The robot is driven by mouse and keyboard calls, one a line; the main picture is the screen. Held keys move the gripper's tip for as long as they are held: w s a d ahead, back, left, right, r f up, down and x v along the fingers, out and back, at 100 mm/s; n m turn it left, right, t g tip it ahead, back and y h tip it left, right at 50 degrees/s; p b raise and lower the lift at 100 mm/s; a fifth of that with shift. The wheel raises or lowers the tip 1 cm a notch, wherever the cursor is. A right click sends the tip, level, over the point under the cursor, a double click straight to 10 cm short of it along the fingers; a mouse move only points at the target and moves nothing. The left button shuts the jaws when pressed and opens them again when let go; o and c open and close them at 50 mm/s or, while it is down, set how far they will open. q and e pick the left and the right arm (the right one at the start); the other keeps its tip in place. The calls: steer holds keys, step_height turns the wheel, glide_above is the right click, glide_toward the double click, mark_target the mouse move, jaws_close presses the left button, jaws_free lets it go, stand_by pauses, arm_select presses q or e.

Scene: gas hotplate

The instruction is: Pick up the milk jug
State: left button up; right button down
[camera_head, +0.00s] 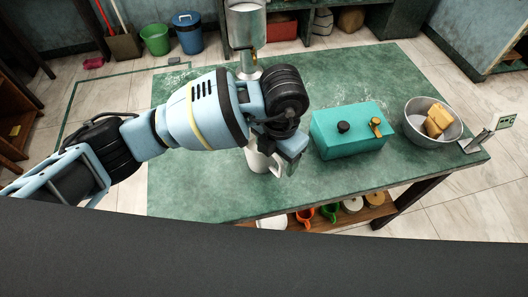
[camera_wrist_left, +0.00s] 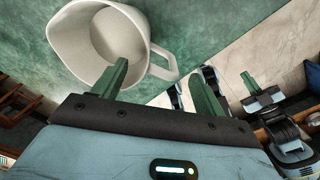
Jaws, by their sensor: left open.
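The white milk jug (camera_head: 257,160) stands on the green table, partly hidden by my left gripper and arm in the head view. In the left wrist view the milk jug (camera_wrist_left: 85,50) fills the upper left, its open top and handle showing. My left gripper (camera_head: 289,163) is open at the jug's handle side. In the left wrist view, its fingers (camera_wrist_left: 160,85) are apart, with the handle seen between them; one finger overlaps the jug's rim. I cannot tell whether they touch. What looks like my right gripper (camera_wrist_left: 264,96) is small at the right of that view.
A teal hotplate box (camera_head: 345,145) with knobs stands right of the jug. A metal bowl (camera_head: 413,128) with yellowish blocks is farther right. A metal and glass appliance (camera_head: 246,25) stands behind my arm. The table's front left (camera_head: 190,195) is clear. Mugs (camera_head: 305,216) sit on the shelf below.

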mark_target(274, 173)
arm_select(q)
steer(key=shift+a+f, duration=0.1)
steer(key=shift+f, duration=2.85)
steer(key=shift+w, duration=0.1)
steer(key=c, duration=1.4)
